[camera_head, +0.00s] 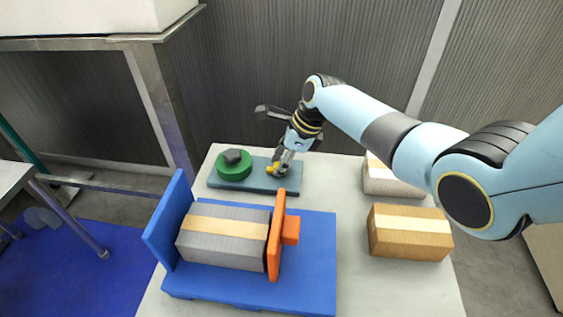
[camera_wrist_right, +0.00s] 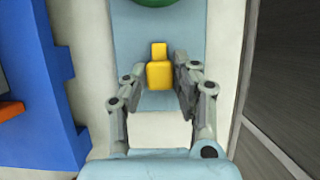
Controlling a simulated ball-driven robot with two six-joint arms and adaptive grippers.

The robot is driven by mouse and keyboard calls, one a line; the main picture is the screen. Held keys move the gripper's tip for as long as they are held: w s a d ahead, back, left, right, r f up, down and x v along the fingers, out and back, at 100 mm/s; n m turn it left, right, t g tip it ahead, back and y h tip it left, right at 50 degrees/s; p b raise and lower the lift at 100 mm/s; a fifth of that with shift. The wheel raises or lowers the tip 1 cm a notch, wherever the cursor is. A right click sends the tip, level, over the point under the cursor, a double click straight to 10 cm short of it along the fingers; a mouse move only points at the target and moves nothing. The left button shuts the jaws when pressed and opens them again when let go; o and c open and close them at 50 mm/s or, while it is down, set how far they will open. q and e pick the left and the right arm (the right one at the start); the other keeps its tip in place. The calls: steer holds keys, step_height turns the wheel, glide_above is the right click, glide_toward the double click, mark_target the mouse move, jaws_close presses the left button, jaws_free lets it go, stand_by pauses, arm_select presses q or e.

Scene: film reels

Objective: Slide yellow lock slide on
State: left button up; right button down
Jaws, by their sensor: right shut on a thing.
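The yellow lock slide (camera_head: 273,169) is at the right part of a blue-grey plate (camera_head: 225,184), at the back of the table. My right gripper (camera_head: 281,164) points down at the plate and is shut on the slide. In the right wrist view the yellow slide (camera_wrist_right: 159,75) sits between the two fingers (camera_wrist_right: 161,77), with its narrow end towards the green disc (camera_wrist_right: 152,2). The green disc (camera_head: 234,172) lies on the plate's left part with a dark knob (camera_head: 233,156) on top. Whether the slide touches the plate is hard to tell. My left gripper is not in view.
A blue fixture (camera_head: 315,270) with a grey box (camera_head: 222,248) and an orange clamp plate (camera_head: 276,245) stands in front. A brown box (camera_head: 408,238) and a paler box (camera_head: 384,181) stand at the right. The pale table (camera_head: 350,250) is bare between them.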

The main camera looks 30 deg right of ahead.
mark_target(261, 171)
steer(key=shift+w+a, duration=0.55)
steer(key=shift+a, duration=0.25)
steer(key=shift+w+a, duration=0.55)
steer(key=shift+a, duration=0.2)
steer(key=c, duration=1)
jaws_free()
steer(key=shift+w, duration=0.1)
steer(key=shift+c, duration=0.2)
steer(key=v, duration=1.2)
steer(key=shift+f, duration=0.1)
